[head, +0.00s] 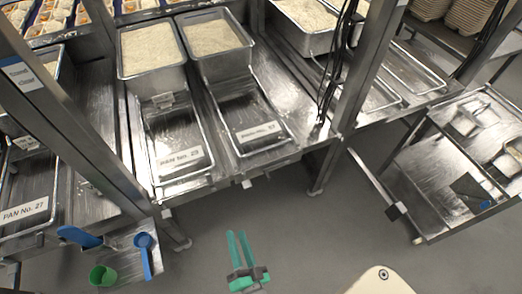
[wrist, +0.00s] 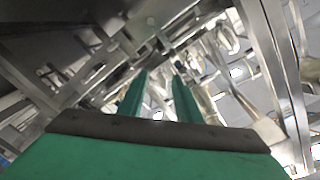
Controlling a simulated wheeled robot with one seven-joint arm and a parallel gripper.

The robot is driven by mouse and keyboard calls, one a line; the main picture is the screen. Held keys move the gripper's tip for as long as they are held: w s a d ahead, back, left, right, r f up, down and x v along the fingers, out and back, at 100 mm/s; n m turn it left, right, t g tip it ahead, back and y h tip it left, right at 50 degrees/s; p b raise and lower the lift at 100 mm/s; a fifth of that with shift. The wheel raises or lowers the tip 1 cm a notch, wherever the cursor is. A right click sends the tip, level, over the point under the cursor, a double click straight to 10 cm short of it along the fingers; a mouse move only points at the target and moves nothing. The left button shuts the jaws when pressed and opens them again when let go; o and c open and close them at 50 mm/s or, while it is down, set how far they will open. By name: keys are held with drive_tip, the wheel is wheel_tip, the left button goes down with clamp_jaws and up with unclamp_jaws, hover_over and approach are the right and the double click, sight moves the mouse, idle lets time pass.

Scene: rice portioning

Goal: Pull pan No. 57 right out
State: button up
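A metal pan full of rice (head: 217,42) stands at the back of a runner bay (head: 244,105). The white label at the bay's front edge (head: 258,132) seems to read PAN No. 57, but it is small and blurred. The rest of the bay in front of the pan is bare. My gripper (head: 237,234) has green fingers and hangs over the grey floor, in front of and below the shelf edge, apart from the pan. In the wrist view its two fingers (wrist: 160,76) stand apart with nothing between them. The pan cannot be made out there.
A second rice pan (head: 150,50) stands to the left, behind a label like PAN No. 29 (head: 181,159). Another rice pan (head: 305,22) is behind the metal post (head: 352,85) with dark cables. Blue scoops (head: 144,243) and a green cup (head: 103,275) lie lower left. A metal cart (head: 440,175) stands right.

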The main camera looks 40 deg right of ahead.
drive_tip(key=w+d+f+m+h, duration=0.2)
drive_tip(key=w+d+m+h, duration=0.1)
drive_tip(key=w+d+m, duration=0.45)
drive_tip(key=m+g+h, duration=0.1)
drive_tip(key=m+h, duration=0.3)
drive_tip(key=m, duration=0.2)
approach(261, 149)
drive_tip(key=x, duration=1)
drive_tip(key=shift+f, duration=0.4)
clamp_jaws()
